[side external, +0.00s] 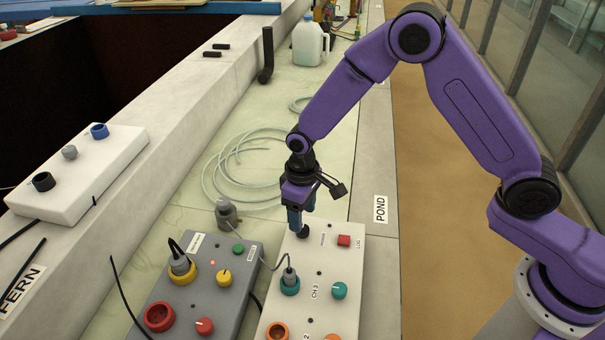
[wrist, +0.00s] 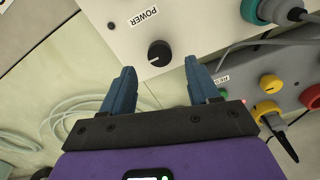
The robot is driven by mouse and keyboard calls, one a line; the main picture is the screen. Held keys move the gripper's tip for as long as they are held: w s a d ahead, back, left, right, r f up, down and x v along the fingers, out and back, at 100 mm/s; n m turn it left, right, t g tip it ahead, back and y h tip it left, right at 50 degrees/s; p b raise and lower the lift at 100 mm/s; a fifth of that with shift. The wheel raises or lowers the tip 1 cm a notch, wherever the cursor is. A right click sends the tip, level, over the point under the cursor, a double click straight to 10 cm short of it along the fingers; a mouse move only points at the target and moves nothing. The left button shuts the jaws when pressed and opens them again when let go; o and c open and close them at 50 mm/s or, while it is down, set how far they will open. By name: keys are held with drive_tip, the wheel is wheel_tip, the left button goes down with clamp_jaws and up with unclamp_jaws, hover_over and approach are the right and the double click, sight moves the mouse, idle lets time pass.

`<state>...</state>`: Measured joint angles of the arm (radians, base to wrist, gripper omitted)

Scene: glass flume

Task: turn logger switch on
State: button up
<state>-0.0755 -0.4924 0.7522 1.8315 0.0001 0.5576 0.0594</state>
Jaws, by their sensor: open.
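The same black knob (side external: 304,232) shows partly behind the fingers in the side view. My gripper (side external: 297,222) is open, with its blue fingers pointing down at the knob. In the wrist view the gripper (wrist: 159,65) has one finger to each side, with the knob just beyond the tips. I cannot tell whether they touch.
A grey box (side external: 212,283) with red and yellow fittings stands close to the left. A grey cable with a teal plug (side external: 290,284) runs to the white box. Coiled clear tubing (side external: 240,170) lies behind. A white box (side external: 85,170) sits on the left ledge.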

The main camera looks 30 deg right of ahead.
wheel_tip(320, 180, up, 13)
idle(0.3)
idle(0.4)
drive_tip(key=s+d+r+n, duration=0.1)
drive_tip(key=s+d+n, duration=0.1)
drive_tip(key=s+d, duration=0.3)
drive_tip(key=s+d+r+n, duration=0.1)
drive_tip(key=s+d, duration=0.5)
drive_tip(key=s, duration=0.8)
drive_tip(key=s+d+r+n, duration=0.2)
drive_tip(key=s+d, duration=0.3)
drive_tip(key=s, duration=0.5)
drive_tip(key=shift+s+d+n, duration=0.15)
drive_tip(key=shift+s+n, duration=0.05)
drive_tip(key=shift+n, duration=0.7)
